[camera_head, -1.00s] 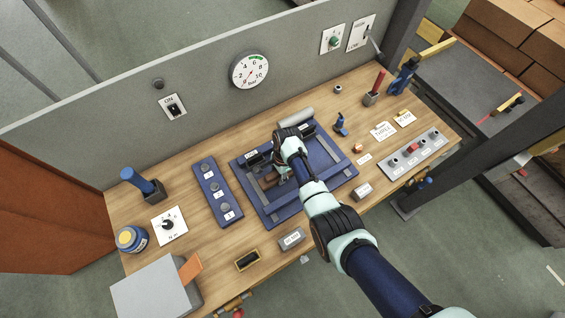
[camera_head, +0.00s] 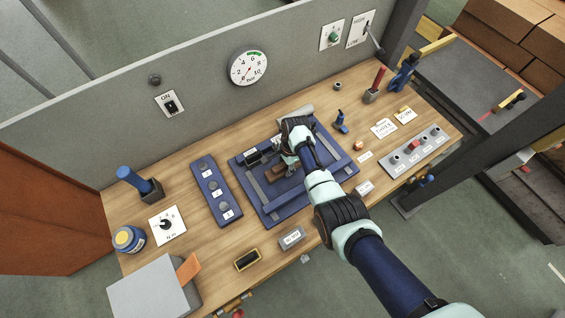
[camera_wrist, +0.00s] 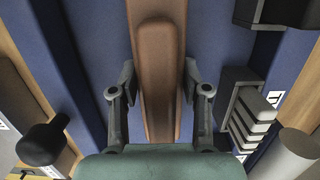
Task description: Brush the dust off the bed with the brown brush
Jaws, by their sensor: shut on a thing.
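The brown brush (camera_wrist: 158,50) runs lengthwise between my gripper's fingers (camera_wrist: 158,90) in the wrist view. My gripper is shut on it. In the head view the brush (camera_head: 279,173) shows low over the blue bed (camera_head: 283,208), partly hidden by my gripper (camera_head: 291,160). The bed is a blue plate with grey strips, set in the middle of the wooden bench; its surface also shows in the wrist view (camera_wrist: 90,35). I cannot tell whether the brush touches the bed. I cannot make out dust on the bed.
A black holder with grey blocks (camera_wrist: 248,120) stands close to the right of my gripper in the wrist view. A grey cylinder (camera_head: 296,115) lies behind the bed. A blue button panel (camera_head: 212,189) is left of the bed, and a grey switch box (camera_head: 416,150) is to its right.

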